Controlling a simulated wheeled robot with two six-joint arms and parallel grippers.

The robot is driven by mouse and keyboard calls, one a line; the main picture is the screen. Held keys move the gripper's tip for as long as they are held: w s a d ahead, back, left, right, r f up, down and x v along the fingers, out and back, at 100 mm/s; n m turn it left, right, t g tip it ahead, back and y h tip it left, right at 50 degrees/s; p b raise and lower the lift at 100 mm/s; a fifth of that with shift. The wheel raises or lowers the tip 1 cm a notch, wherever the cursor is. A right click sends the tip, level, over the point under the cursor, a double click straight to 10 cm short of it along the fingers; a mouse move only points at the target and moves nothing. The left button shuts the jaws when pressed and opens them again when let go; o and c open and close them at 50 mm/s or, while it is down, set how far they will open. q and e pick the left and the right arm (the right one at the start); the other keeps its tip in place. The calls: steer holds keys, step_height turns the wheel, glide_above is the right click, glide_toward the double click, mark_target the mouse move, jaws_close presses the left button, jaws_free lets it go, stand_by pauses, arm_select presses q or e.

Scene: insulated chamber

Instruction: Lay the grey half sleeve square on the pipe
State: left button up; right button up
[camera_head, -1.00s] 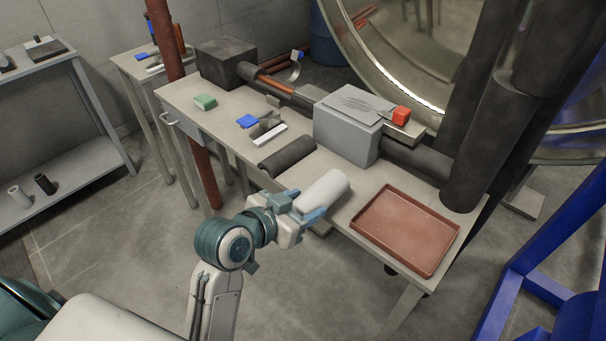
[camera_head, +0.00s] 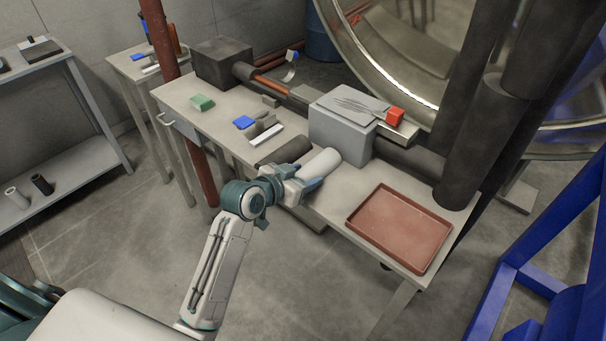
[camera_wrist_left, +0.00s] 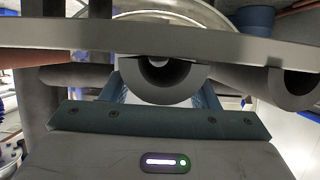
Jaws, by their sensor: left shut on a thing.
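My left gripper (camera_head: 292,180) is shut on a light grey half sleeve (camera_head: 322,163), with a finger on each side of it. The sleeve is over the front part of the bench; I cannot tell whether it touches the top. In the left wrist view, the held sleeve's dark curved end (camera_wrist_left: 165,80) shows between the fingers, its hollow facing the bench. The pipe runs along the back of the bench, with a bare copper-coloured stretch (camera_head: 270,85) between dark covered parts. The held sleeve is apart from the pipe. My right gripper is not in view.
A dark half sleeve (camera_head: 284,150) lies just left of the held one. A grey block (camera_head: 340,137) stands behind it, by the pipe. A red-brown tray (camera_head: 400,228) is at the right. A blue item (camera_head: 243,122) and a green block (camera_head: 202,103) lie to the left.

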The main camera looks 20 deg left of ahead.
arm_select(q)
steer(key=shift+f, duration=0.15)
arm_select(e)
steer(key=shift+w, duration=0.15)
arm_select(q)
steer(key=o, duration=1)
steer(key=shift+c, duration=0.2)
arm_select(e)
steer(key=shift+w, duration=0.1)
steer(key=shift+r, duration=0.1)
arm_select(q)
steer(key=shift+r, duration=0.2)
steer(key=v, duration=1.2)
steer(key=shift+b, duration=0.4)
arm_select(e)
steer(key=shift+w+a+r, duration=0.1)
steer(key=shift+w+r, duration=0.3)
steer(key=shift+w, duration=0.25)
arm_select(q)
steer(key=shift+f, duration=0.2)
